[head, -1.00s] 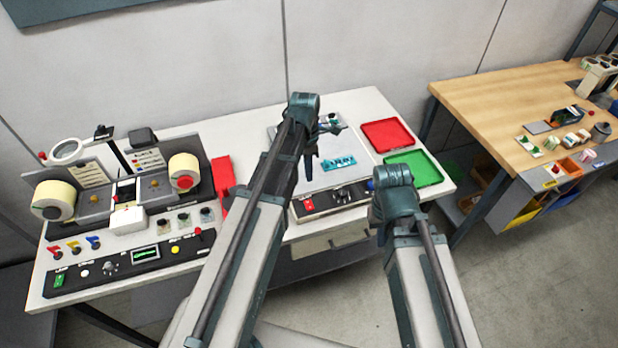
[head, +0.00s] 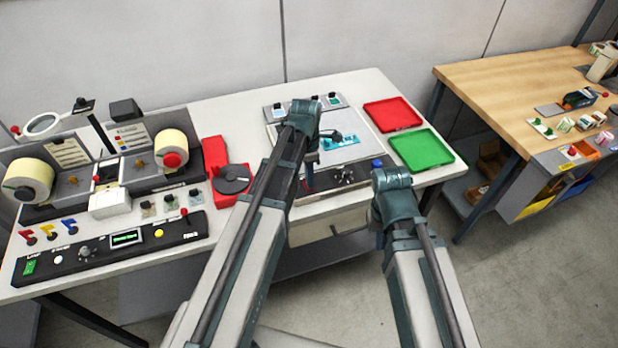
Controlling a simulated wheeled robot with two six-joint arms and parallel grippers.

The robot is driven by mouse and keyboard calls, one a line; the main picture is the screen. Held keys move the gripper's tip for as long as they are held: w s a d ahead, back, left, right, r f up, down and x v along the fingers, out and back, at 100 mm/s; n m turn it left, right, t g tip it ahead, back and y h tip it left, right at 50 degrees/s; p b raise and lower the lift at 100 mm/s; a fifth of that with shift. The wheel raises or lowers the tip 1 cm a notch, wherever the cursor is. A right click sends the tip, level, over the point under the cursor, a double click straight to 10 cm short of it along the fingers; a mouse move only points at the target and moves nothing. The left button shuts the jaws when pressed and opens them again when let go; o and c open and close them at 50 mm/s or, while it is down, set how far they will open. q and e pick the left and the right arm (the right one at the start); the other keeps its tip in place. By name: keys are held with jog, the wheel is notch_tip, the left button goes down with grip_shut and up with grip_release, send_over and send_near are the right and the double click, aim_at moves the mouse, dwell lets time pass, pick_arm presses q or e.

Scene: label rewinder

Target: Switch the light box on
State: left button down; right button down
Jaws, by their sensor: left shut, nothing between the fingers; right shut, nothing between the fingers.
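The light box (head: 367,124) stands on the white table right of centre, with a pale flat top and a teal piece (head: 343,142) on it. Its black front control strip (head: 364,170) carries a knob (head: 346,176) and a blue button (head: 377,164). My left gripper (head: 309,184) is shut and empty, pointing down at the left end of this strip. The arm and gripper hide that end, including its red switch. I cannot tell whether the gripper touches it. My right gripper (head: 380,240) is shut and empty, low in front of the table, mostly hidden by its arm.
A red tray (head: 393,114) and a green tray (head: 422,150) lie right of the light box. The label rewinder (head: 126,165) and a red device with a dark disc (head: 233,180) stand left. A wooden bench (head: 500,85) is at right.

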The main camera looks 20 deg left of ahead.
pick_arm(q)
jog(key=shift+f, duration=0.25)
jog(key=shift+s+d+f, duration=0.1)
jog(key=shift+s+f, duration=0.1)
jog(key=shift+w+r, duration=0.1)
jog(key=shift+w, duration=0.1)
jog(key=shift+w+a+r, duration=0.2)
jog(key=shift+w+a, duration=0.25)
jog(key=shift+w, duration=0.15)
jog(key=shift+r+p, duration=0.2)
jog(key=shift+p, duration=0.1)
